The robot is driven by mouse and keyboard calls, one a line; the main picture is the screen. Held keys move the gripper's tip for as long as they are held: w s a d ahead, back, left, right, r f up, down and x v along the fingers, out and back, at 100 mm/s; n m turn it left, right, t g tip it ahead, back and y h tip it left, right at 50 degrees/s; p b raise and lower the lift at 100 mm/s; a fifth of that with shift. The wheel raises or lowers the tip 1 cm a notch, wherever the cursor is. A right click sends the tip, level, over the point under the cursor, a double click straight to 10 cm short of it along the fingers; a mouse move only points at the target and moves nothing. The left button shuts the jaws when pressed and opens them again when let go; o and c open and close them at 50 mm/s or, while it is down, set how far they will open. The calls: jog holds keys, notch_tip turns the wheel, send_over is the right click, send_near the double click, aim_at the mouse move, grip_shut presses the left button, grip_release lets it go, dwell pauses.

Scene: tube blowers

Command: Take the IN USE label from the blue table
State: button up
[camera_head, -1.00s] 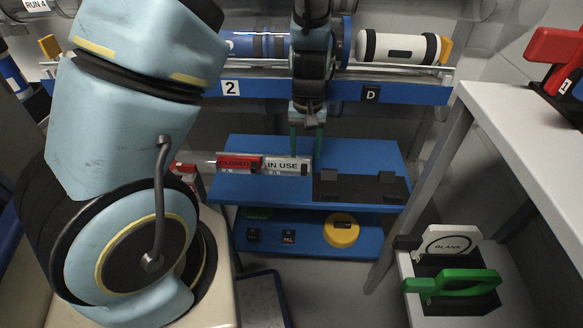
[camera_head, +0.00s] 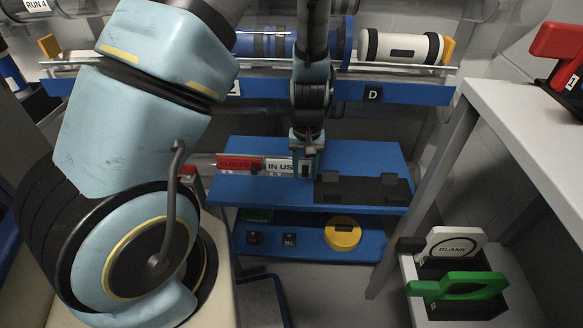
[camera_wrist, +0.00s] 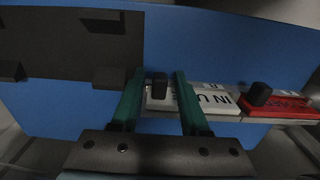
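The white IN USE label (camera_head: 279,167) stands on the blue table (camera_head: 360,152), beside a red CLOSED label. In the wrist view the IN USE label (camera_wrist: 215,98) has a black knob (camera_wrist: 159,88) near one end. My gripper (camera_head: 306,168) is down at the right end of the label and hides part of its lettering in the head view. In the wrist view my gripper (camera_wrist: 160,76) is open, with one green finger on each side of the knob. Gaps show between the knob and the fingers.
The red CLOSED label (camera_head: 240,164), with its own black knob (camera_wrist: 261,93), is close beside. A dark holder block (camera_head: 362,188) lies on the table to the right. A blue rail (camera_head: 400,92) with tubes runs behind. A white bench (camera_head: 530,130) stands right.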

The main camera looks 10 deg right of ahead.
grip_shut()
jog(key=shift+r, duration=0.1)
dwell(0.4)
